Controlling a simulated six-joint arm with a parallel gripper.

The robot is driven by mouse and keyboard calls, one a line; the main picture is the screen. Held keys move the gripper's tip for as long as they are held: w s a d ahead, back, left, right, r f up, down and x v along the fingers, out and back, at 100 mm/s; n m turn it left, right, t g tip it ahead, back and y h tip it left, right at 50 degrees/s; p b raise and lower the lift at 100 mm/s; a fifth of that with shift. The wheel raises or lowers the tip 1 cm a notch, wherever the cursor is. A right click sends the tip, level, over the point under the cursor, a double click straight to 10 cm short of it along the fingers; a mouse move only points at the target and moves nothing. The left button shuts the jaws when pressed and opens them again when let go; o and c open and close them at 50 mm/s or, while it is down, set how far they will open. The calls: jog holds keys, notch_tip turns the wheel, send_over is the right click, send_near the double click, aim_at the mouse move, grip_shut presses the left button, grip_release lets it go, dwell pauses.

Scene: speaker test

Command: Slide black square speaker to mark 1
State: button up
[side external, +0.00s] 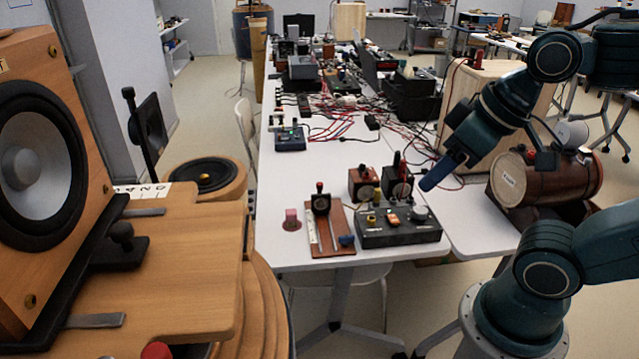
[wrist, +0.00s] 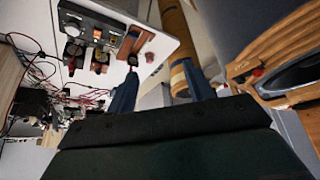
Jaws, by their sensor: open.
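A small black square block with a round face (side external: 321,204), possibly the black square speaker, stands on a brown wooden board (side external: 338,240) with a pale scale strip. The scale's numbers are too small to read. Another black square panel with a round cone (side external: 150,130) stands upright at the left behind a wooden bench. I cannot tell for certain which is the task's speaker. My gripper (side external: 440,172) is above the table, right of the board and apart from both. In the wrist view my gripper (wrist: 159,67) has its fingers spread, with nothing between them.
A dark control box (side external: 400,238) with knobs stands right of the board. A pink block (side external: 291,219) is left of it. Two small meter boxes (side external: 364,183) stand behind. A brown cylinder (side external: 545,180) lies at right. Red cables clutter the table's back. A large wooden speaker (side external: 50,170) fills the left.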

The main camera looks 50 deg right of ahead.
jog(key=shift+c, duration=1.1)
jog(key=w+d+r+g, duration=0.1)
jog(key=w+r, duration=0.1)
jog(key=w, duration=0.4)
jog(key=w+d+r+g, duration=0.1)
jog(key=w+d+r, duration=0.1)
jog(key=w, duration=0.4)
jog(key=g, duration=0.4)
send_over(320, 184)
notch_tip(320, 184, down, 18)
jog(key=shift+w+d+f, duration=0.1)
jog(key=shift+f, duration=0.25)
jog(key=shift+f, duration=0.1)
notch_tip(320, 184, down, 14)
jog(key=shift+r, duration=0.2)
